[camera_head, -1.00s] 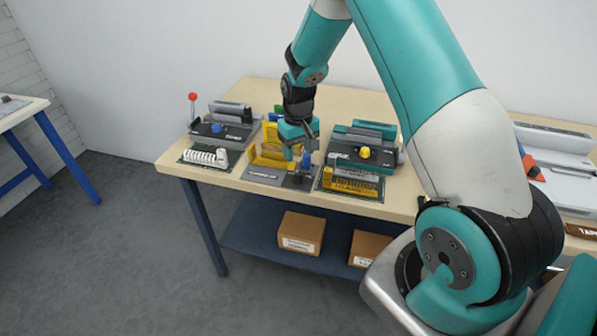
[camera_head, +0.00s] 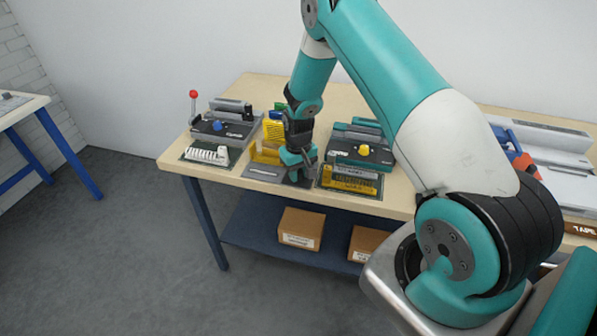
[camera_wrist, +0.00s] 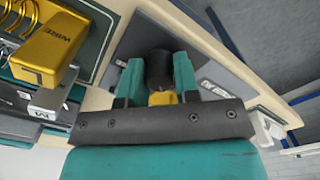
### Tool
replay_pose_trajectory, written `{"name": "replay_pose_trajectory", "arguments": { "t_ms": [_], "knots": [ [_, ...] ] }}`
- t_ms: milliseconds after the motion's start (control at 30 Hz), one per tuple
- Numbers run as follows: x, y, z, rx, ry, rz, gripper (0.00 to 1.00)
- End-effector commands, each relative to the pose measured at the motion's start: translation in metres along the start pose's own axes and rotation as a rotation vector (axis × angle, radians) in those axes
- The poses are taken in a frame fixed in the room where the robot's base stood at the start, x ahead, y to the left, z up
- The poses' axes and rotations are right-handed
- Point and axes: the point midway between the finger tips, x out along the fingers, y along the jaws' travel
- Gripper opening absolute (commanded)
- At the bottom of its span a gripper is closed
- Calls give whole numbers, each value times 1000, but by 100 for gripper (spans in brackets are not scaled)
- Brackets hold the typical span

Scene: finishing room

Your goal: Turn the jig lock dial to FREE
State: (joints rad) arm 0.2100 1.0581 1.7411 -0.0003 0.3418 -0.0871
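My gripper (camera_head: 299,174) is lowered at the front of the workbench, between the yellow parts and the right-hand teal machine. In the wrist view, its teal fingers (camera_wrist: 158,78) stand on both sides of a dark round knob (camera_wrist: 158,66), which seems to be the jig lock dial. I cannot tell whether both fingers press on it. A small yellow piece (camera_wrist: 163,98) shows between the fingers close to the palm. White lettering on the dark plate (camera_wrist: 215,88) beside the knob is partly covered and unreadable. The dial's setting is hidden. In the head view, my gripper covers the dial.
A grey machine with a blue knob (camera_head: 217,126) and a red-topped lever (camera_head: 193,95) stands at left. The teal machine with a yellow knob (camera_head: 364,150) stands close at right, behind a yellow wire comb (camera_head: 349,183). Cardboard boxes (camera_head: 300,229) sit on the lower shelf.

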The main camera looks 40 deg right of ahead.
Motion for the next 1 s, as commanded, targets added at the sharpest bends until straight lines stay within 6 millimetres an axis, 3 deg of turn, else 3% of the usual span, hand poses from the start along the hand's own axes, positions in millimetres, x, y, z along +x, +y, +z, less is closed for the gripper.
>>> {"name": "replay_pose_trajectory", "arguments": {
  "t_ms": [67, 467, 1000],
  "knots": [
    [0, 0, 0, 0, 0, 0, 6],
    [1, 0, 0, 63, -1, 0, 6],
    [1, 0, 0, 507, 0, 0, 6]
  ]
}}
